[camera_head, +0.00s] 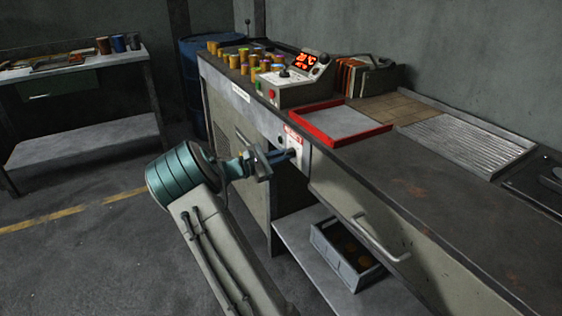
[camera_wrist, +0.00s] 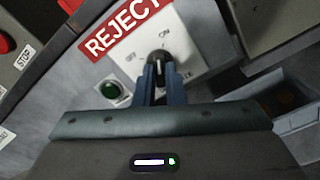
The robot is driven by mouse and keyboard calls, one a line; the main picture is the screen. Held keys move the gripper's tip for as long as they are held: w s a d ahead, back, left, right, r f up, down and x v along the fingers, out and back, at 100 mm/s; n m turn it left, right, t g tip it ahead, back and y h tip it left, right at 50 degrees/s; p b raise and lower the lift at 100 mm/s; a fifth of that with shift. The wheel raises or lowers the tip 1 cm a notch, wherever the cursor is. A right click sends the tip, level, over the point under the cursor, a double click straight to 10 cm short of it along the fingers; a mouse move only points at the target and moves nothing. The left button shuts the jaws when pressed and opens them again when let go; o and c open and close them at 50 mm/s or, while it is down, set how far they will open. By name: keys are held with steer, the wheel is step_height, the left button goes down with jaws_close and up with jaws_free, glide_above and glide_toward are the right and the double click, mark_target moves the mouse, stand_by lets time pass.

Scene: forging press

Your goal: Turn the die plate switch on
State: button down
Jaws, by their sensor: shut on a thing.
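The switch is a black rotary knob (camera_wrist: 158,62) on a white plate (camera_wrist: 190,40) marked OFF and ON. The plate sits on the front of the bench, and it also shows in the head view (camera_head: 299,157). My gripper (camera_wrist: 161,77) has its two blue fingers closed around the knob. In the head view my gripper (camera_head: 287,155) reaches the plate from the left. A pale mark shows on the top of the knob, but I cannot tell exactly which label it points to. No text naming the die plate is readable.
On the bench are a control box (camera_head: 292,88) with a red display and a red-rimmed tray (camera_head: 340,122). A drawer handle (camera_head: 378,240) juts out at right.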

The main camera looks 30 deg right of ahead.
steer(key=shift+f+m+b, duration=0.1)
steer(key=shift+m+b, duration=0.7)
steer(key=shift+m, duration=0.7)
steer(key=c, duration=1.5)
jaws_free()
steer(key=a+p, duration=0.2)
steer(key=a, duration=1.2)
steer(key=shift+w, duration=0.45)
steer(key=shift+d, duration=0.1)
